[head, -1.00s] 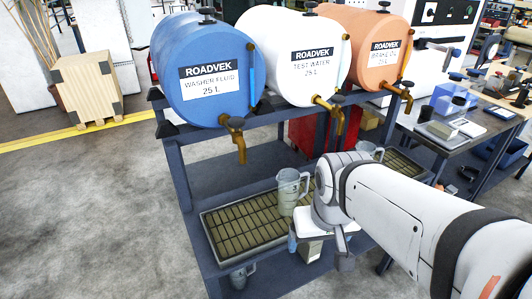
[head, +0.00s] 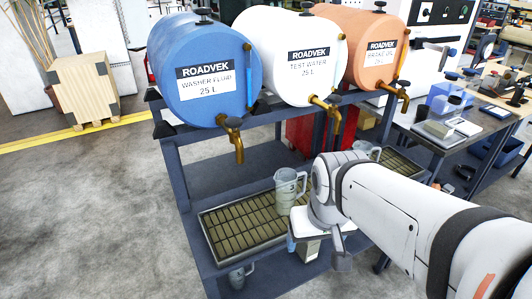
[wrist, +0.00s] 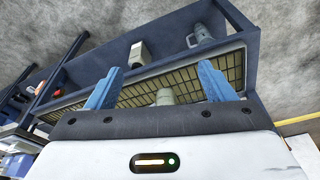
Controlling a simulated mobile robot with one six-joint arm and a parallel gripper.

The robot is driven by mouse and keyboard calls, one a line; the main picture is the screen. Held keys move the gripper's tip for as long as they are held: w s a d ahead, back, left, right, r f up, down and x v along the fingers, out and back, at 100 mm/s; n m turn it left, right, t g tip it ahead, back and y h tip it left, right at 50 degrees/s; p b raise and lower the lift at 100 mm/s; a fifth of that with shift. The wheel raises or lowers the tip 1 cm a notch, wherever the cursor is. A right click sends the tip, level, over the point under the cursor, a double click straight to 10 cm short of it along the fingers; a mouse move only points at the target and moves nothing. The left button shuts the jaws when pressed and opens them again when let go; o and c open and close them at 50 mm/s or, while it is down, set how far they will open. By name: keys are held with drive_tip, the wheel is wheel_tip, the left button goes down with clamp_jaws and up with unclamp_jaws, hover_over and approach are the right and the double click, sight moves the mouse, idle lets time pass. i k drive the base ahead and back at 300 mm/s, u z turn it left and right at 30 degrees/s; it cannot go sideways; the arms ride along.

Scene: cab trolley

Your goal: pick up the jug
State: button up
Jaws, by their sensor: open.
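A translucent grey measuring jug (head: 286,194) stands upright on the slatted drip tray (head: 224,242), below the drums' taps. A dark mark shows on its side. My gripper (head: 300,240) is close to its right and lower in the head view, partly hidden by my own wrist. In the wrist view my gripper (wrist: 158,85) is open, with its two blue fingers wide apart. A pale jug (wrist: 165,97) shows between and beyond the fingers, its lower part hidden by the gripper body. I see no contact with it.
A second jug (head: 367,149) stands farther right on the trolley, partly behind my arm. Another jug (head: 238,278) and a pale box (head: 307,250) are on the lower shelf. Blue, white and orange drums with brass taps (head: 238,150) overhang the tray.

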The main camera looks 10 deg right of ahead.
sight(285, 178)
drive_tip(key=z, duration=1.6)
drive_tip(key=k, duration=1.7)
drive_tip(key=u, duration=1.4)
drive_tip(key=i, duration=1.5)
drive_tip(key=u, duration=0.05)
